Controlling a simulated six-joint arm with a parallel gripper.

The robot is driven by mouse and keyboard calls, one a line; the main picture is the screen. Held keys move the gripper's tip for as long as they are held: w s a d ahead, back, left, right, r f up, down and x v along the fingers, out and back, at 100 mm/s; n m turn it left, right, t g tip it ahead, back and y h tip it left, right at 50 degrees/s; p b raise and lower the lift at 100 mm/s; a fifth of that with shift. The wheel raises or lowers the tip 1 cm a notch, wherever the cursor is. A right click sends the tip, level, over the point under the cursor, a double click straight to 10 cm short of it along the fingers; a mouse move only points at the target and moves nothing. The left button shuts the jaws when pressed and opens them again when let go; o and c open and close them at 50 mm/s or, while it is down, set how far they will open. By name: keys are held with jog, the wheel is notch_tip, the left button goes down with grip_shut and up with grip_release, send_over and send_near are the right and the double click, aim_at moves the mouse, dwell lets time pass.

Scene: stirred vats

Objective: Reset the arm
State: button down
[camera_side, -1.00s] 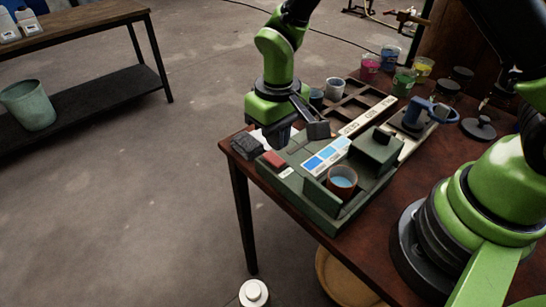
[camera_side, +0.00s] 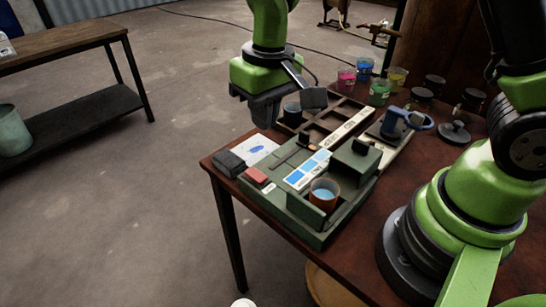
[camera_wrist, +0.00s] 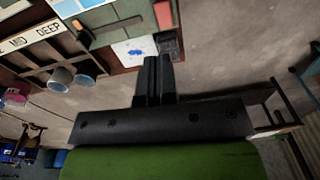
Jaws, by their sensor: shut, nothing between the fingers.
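My gripper (camera_side: 263,120) is shut and empty. It hangs in the air above the back left part of the table, fingers down. In the wrist view its dark fingers (camera_wrist: 157,72) lie together with nothing between them. Below it on the table is a white sheet with a blue blot (camera_side: 262,150), which also shows in the wrist view (camera_wrist: 135,51). The green station (camera_side: 318,233) holds an orange cup of blue liquid (camera_side: 323,190) and a strip of blue swatches (camera_side: 307,170).
A dark block (camera_side: 229,163) and a red block (camera_side: 256,175) sit near the left edge. A dark compartment tray (camera_side: 345,107), a grey cup (camera_wrist: 62,77) and a blue-handled tool (camera_side: 396,121) are behind. Several colour cups stand farther back, including a green one (camera_side: 379,93).

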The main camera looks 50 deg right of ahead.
jog(key=s+d+r+m+t, duration=0.1)
jog(key=s+d+r+t, duration=0.1)
jog(key=s+r, duration=0.5)
jog(key=s+d+r+m+t+y, duration=0.1)
jog(key=s+d+r+m+t, duration=0.1)
jog(key=s+r, duration=0.5)
jog(key=shift+s+d+r+t+y, duration=0.3)
jog(key=shift+s+d+t, duration=0.35)
jog(key=shift+s+t, duration=0.5)
